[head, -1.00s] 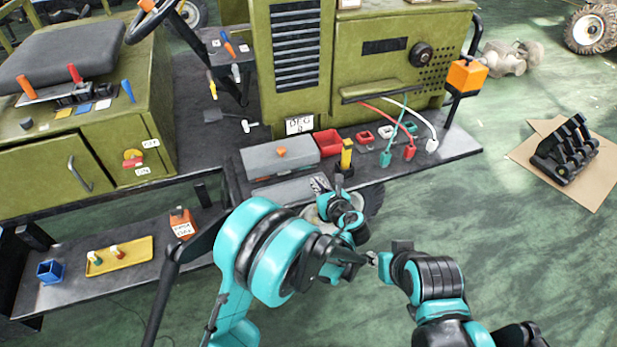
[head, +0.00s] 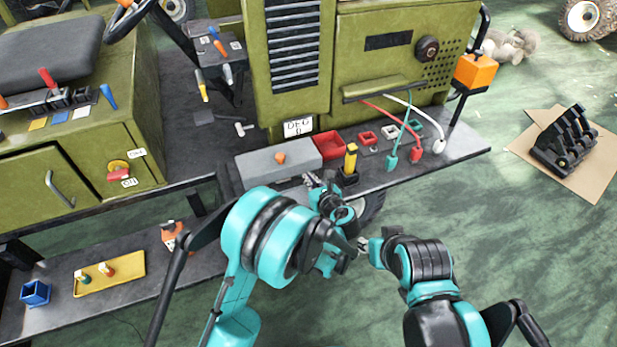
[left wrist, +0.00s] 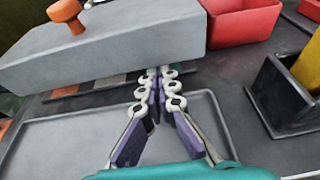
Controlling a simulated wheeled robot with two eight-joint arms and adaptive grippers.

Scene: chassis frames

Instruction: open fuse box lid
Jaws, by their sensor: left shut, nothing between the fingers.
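The fuse box lid (head: 262,165) is a long grey cover with an orange knob (head: 280,158) on the vehicle's dark side ledge. It also shows at the top of the left wrist view (left wrist: 130,50), its orange knob at upper left. Coloured pieces (left wrist: 118,82) show in a strip below its front edge. My left gripper (head: 309,181) is at the front right of the lid. In the left wrist view its fingers (left wrist: 160,75) are shut and empty, tips by the lid's lower front edge; contact is unclear. My right gripper (head: 362,246) is low, away from the box; its jaws are unclear.
A grey shallow tray (left wrist: 60,145) lies under my left fingers. A red bin (head: 330,145) stands right of the lid, with a yellow-handled item in a black holder (head: 350,162) nearby. Cables with coloured plugs (head: 415,148) lie farther right.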

